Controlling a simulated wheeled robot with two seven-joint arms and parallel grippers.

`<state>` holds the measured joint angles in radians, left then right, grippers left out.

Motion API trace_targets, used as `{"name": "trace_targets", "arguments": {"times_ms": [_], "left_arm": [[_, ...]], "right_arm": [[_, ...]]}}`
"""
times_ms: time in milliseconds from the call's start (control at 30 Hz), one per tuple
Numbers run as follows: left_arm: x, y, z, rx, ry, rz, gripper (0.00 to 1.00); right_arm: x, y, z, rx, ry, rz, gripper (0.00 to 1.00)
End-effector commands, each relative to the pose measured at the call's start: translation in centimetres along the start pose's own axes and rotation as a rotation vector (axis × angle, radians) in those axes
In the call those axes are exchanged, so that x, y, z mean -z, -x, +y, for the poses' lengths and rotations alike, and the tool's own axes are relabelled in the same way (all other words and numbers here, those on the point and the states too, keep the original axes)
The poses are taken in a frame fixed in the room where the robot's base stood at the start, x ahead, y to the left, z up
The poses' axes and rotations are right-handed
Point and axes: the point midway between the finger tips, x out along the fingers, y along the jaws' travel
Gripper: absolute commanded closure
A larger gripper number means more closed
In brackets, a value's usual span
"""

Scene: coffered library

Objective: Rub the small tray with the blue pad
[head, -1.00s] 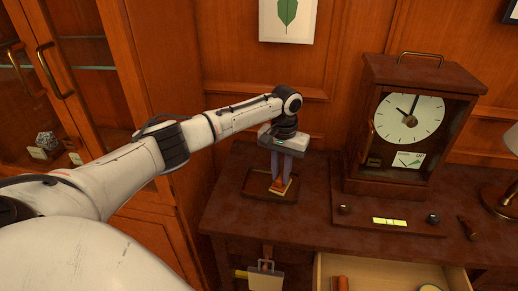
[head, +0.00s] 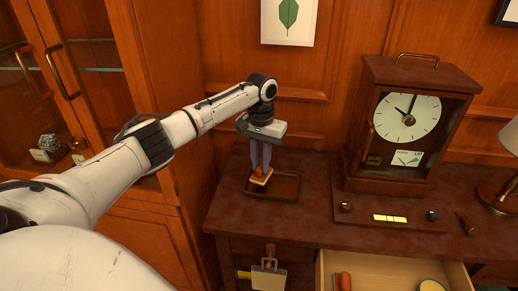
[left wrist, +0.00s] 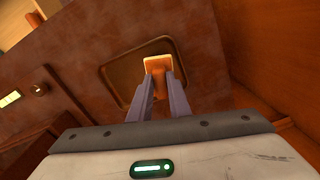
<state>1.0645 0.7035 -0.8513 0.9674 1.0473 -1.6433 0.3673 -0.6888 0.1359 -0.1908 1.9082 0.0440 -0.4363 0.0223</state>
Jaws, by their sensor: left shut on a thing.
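The small tray (head: 285,188) is dark brown with a raised rim and lies on the left end of the desk top; the left wrist view shows it too (left wrist: 120,76). My left gripper (head: 260,168) points down over the tray's left part, its fingers shut on a small block-like pad (head: 261,180). The pad looks orange-tan, with a paler edge; I see no blue on it. In the left wrist view the pad (left wrist: 158,63) sits between the fingertips inside the tray outline. Its underside is hidden, so I cannot tell whether it touches the tray. My right gripper is not in view.
A wooden clock (head: 412,125) stands right of the tray, behind a low panel with knobs (head: 388,217). An open drawer (head: 385,268) below holds several items. A glass-fronted cabinet (head: 90,90) stands left. A lamp (head: 497,195) is at the right edge.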

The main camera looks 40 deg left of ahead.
Motion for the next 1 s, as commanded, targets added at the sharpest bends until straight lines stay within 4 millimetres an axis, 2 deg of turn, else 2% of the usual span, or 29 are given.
{"name": "trace_targets", "arguments": {"times_ms": [500, 1000], "left_arm": [[0.3, 4.7, 0.8, -0.002, -0.010, 0.004, 1.00], [0.3, 5.1, 0.8, -0.002, -0.010, 0.003, 1.00]], "right_arm": [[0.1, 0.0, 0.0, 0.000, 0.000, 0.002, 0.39], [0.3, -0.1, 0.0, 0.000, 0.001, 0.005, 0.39]]}}
